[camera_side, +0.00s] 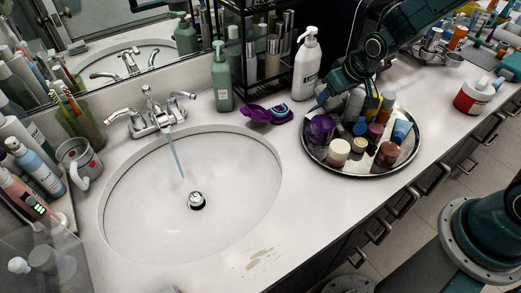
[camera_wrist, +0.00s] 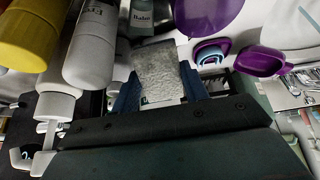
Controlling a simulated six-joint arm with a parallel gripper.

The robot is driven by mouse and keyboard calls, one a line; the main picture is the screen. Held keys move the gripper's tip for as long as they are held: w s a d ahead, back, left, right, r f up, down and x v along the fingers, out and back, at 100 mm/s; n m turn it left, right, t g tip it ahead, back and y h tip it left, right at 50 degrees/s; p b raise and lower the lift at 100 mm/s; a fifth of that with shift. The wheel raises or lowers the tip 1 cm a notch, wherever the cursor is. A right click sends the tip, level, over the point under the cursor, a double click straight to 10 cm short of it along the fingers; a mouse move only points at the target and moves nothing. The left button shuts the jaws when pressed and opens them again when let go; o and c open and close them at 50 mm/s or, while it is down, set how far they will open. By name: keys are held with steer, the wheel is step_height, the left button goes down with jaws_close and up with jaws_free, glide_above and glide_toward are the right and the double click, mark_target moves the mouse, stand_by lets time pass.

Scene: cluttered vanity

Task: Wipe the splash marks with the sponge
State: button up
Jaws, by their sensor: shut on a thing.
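Tan splash marks (camera_side: 260,258) lie on the white counter in front of the sink, toward the near edge. A grey, rough-faced sponge (camera_wrist: 158,72) sits between the blue fingers of my gripper (camera_wrist: 160,88) in the wrist view; the gripper is shut on it. In the side view my gripper (camera_side: 324,95) is over the back left part of the round tray, far up and right of the marks. The sponge is hard to make out there among the bottles.
The round tray (camera_side: 342,172) is crowded with jars and tubes. A purple dish (camera_side: 268,113), a green pump bottle (camera_side: 222,78) and a white pump bottle (camera_side: 307,64) stand nearby. The sink (camera_side: 150,225) fills the left. Counter between tray and marks is clear.

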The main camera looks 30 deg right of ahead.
step_height(320, 180, up, 10)
steer(key=a+n+g, duration=0.2)
steer(key=a, duration=1)
steer(key=s+a+n+g, duration=0.2)
steer(key=s+a+n, duration=0.2)
steer(key=s+a, duration=0.9)
steer(key=s+a+n+g, duration=0.1)
steer(key=s+a+n, duration=0.2)
steer(key=s+a, duration=1)
steer(key=w+a+f, duration=0.3)
steer(key=w+f, duration=0.1)
steer(key=shift+w+a+f+g, duration=0.15)
steer(key=shift+w+a+g, duration=0.15)
steer(key=shift+a, duration=0.1)
steer(key=shift+f, duration=0.2)
steer(key=shift+f, duration=2.3)
